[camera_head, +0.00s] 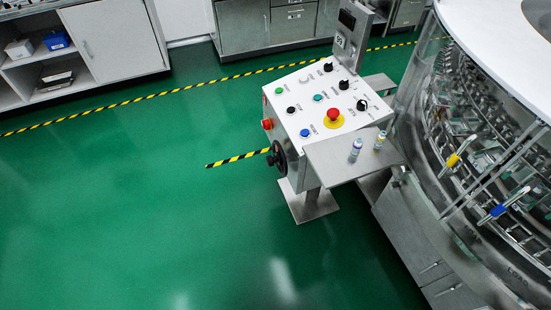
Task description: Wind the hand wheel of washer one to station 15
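The washer (440,215) is a large round machine at the right, with clear panels and rings of metal holders inside. Its control console (300,98) stands at its left on a pedestal. A black hand wheel (277,158) sits low on the console's left side, facing left. A small white label (341,40) with dark characters is on the upright post above the console, too small to read surely. A dark display (347,18) sits above it. I cannot read a station number. Neither of my grippers is in view, and nothing touches the wheel.
A metal shelf (335,165) beside the console holds two small vials (356,150). The console carries buttons, knobs and a red emergency stop (333,114). Yellow-black tape (150,97) crosses the green floor (130,210), which is clear left of the wheel. Cabinets (115,40) line the back.

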